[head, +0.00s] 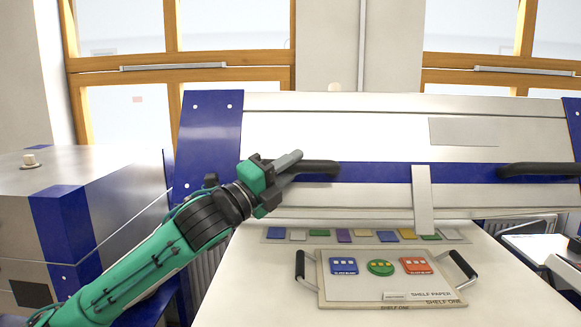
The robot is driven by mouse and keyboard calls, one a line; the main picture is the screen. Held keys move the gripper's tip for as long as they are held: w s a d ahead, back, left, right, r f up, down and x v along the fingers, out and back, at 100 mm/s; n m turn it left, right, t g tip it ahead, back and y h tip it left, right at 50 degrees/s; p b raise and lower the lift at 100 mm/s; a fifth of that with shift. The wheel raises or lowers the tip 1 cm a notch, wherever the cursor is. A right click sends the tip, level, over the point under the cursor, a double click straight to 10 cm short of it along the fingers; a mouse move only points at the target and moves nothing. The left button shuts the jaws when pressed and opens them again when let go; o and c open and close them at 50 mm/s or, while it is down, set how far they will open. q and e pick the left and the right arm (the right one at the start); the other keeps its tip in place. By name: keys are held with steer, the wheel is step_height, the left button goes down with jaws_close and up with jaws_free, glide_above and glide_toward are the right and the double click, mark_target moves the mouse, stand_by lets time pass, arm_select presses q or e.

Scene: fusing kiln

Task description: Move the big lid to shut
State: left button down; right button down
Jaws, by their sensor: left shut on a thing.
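The big lid (370,132) is a wide white panel with a blue band and blue end plates. It stands raised and steeply tilted behind the kiln bed. Two black handles stick out from its band, a left one (320,167) and a right one (538,169). My left gripper (288,168) is shut on the left handle at its left end; the fingers hide part of it. My right gripper is not in view.
Below the lid, a shelf board (355,296) with two black handles carries blue, green and red glass pieces. A row of coloured samples (344,236) lies behind it. A silver and blue cabinet (85,200) with a small cup (30,160) stands at the left.

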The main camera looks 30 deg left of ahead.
arm_select(q)
steer(key=shift+f, duration=0.1)
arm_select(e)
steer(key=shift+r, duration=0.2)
arm_select(q)
steer(key=c, duration=1.2)
jaws_free()
steer(key=shift+s+a+f, duration=0.15)
steer(key=shift+s+f, duration=0.05)
steer(key=shift+s, duration=0.1)
steer(key=shift+s+a+f+b, duration=0.1)
steer(key=shift+s+f+b, duration=0.05)
steer(key=shift+s+b, duration=0.2)
steer(key=b+v, duration=0.4)
steer(key=v, duration=0.8)
steer(key=shift+b, duration=0.3)
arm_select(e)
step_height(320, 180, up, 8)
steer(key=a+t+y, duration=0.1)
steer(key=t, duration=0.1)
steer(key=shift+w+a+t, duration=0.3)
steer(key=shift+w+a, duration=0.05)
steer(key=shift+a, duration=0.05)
